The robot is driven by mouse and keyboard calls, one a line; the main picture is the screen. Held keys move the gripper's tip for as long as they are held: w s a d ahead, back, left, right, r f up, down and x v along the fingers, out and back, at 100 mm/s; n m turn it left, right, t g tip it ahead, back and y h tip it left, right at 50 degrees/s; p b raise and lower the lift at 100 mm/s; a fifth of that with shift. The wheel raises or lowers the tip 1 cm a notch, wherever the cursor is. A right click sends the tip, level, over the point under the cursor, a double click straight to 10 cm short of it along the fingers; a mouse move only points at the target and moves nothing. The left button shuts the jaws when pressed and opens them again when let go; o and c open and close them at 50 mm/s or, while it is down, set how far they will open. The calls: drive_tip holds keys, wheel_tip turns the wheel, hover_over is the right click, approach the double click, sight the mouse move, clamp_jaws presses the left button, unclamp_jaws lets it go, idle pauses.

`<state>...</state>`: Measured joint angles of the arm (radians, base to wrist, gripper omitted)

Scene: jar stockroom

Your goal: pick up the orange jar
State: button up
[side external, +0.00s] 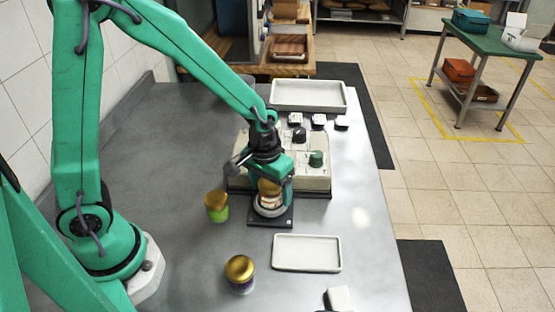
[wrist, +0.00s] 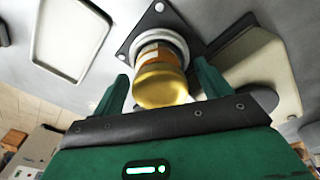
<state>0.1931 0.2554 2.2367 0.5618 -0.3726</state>
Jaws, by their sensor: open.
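The orange jar (side external: 270,199) has a gold lid and an orange and white label. It stands in a white ring on a dark square plate (side external: 284,219), and it also shows in the wrist view (wrist: 160,80). My gripper (side external: 272,180) is over the jar from above. In the wrist view, my gripper (wrist: 162,80) is open, with one finger on each side of the jar and a gap visible beside it. In the side view my gripper and wrist partly hide the jar.
A green jar (side external: 216,207) and a purple jar (side external: 240,274), both gold-lidded, stand left and nearer. A control box (side external: 316,177) with knobs is close behind the plate. White trays lie in front (side external: 307,253) and at the back (side external: 308,96). The table's left middle is clear.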

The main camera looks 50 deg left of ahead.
idle(0.5)
drive_tip(key=c, duration=1.2)
drive_tip(key=shift+r, duration=0.15)
drive_tip(key=shift+r, duration=0.9)
wheel_tip(320, 180, up, 2)
drive_tip(key=shift+d+r, duration=0.15)
drive_tip(key=shift+r, duration=0.05)
drive_tip(key=s+d+r, duration=0.4)
drive_tip(key=s+d, duration=0.1)
drive_tip(key=s+d+r, duration=0.2)
drive_tip(key=d, duration=0.1)
drive_tip(key=shift+s+d+r, duration=0.2)
drive_tip(key=shift+s+r, duration=0.05)
drive_tip(key=shift+s, duration=0.15)
